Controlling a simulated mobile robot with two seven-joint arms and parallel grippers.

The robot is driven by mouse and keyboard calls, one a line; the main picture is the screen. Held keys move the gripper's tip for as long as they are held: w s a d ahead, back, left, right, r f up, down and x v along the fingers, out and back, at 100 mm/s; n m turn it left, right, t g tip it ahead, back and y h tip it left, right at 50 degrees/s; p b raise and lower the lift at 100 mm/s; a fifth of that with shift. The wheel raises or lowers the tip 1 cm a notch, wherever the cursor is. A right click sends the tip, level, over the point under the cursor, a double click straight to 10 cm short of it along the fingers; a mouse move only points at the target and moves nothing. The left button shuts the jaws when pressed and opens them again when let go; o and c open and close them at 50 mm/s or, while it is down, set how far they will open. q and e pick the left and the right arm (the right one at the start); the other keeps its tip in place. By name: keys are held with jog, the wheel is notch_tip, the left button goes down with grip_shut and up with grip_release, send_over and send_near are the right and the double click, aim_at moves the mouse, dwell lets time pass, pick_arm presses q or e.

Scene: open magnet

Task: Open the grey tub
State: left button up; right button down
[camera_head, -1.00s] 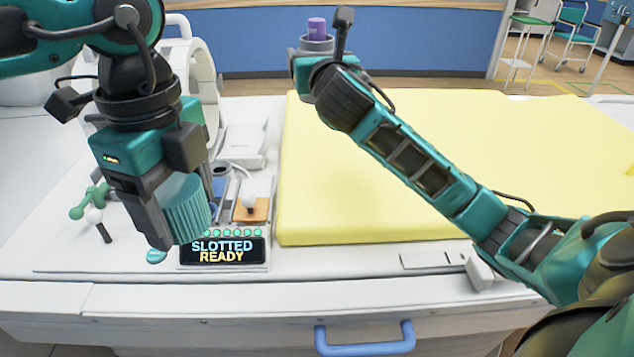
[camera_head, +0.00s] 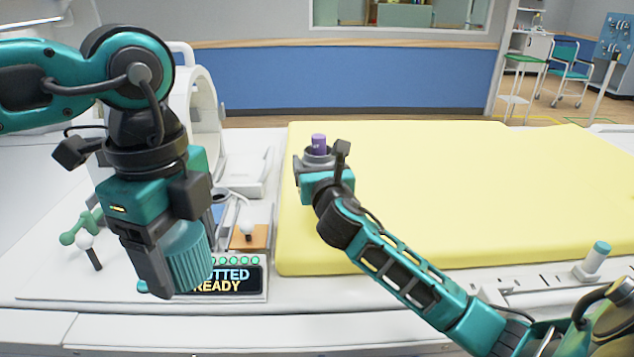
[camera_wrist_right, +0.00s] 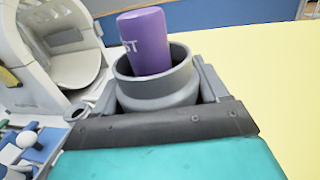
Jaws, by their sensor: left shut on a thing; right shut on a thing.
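The grey tub (camera_head: 312,160) is in my right gripper (camera_head: 322,172) at the left part of the yellow pad, its mouth up. In the right wrist view the tub (camera_wrist_right: 160,96) sits between both fingers (camera_wrist_right: 158,104), open at the top and slightly tilted. A purple container (camera_head: 319,141) with white lettering stands up out of it; it also shows in the right wrist view (camera_wrist_right: 146,40). My left gripper (camera_head: 182,258) is shut on a teal ribbed cap (camera_head: 190,266), in front of the display and apart from the tub. The cap's far side is hidden.
The display (camera_head: 235,279) is partly hidden by my left gripper. A white ring-shaped scanner (camera_head: 203,95) stands at the back left. The yellow pad (camera_head: 450,190) is largely clear.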

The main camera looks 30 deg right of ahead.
jog(key=shift+f+b, duration=0.45)
jog(key=shift+f, duration=1.2)
jog(key=shift+f, duration=0.15)
jog(key=shift+c, duration=2.2)
grip_release()
jog(key=shift+f, duration=0.15)
jog(key=o, duration=0.4)
